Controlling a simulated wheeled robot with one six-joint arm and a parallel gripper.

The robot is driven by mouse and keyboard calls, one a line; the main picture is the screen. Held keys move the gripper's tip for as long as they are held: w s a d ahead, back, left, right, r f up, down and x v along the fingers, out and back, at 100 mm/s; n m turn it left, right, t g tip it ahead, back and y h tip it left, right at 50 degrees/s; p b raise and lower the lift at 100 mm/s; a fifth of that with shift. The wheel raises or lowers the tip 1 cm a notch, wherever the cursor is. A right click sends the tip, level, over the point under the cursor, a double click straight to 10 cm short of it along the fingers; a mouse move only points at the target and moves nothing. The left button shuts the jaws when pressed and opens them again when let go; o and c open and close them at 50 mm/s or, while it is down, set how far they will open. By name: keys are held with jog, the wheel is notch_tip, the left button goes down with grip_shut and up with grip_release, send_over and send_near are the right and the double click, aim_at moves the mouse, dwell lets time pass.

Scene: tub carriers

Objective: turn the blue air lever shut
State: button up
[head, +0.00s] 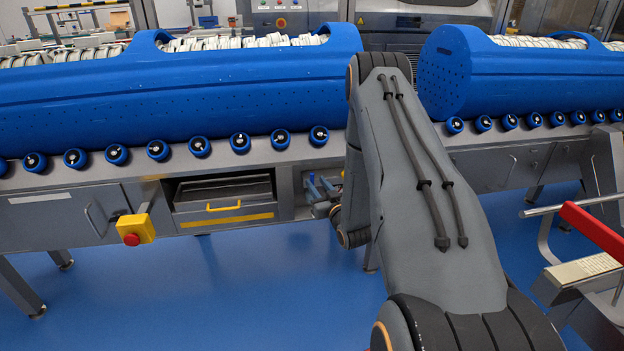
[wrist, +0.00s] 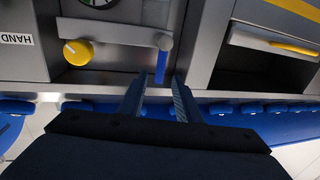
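The blue air lever (wrist: 162,62) shows in the wrist view on the grey panel, at the end of a grey bar. It runs nearly up and down in the picture. My gripper (wrist: 161,78) is open, with one finger on each side of the lever's lower end in the picture. I see a gap on both sides, but cannot tell how deep the lever is between the fingers.
A yellow knob (wrist: 78,52) and part of a gauge (wrist: 100,2) sit beside the lever. An open drawer bay (head: 223,192) with a yellow handle is close by. A red emergency button (head: 132,239) juts out further left. Blue drums lie on rollers above.

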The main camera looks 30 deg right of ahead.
aim_at(313, 179)
jog(key=shift+w+d, duration=0.2)
jog(key=shift+w, duration=2.3)
grip_shut()
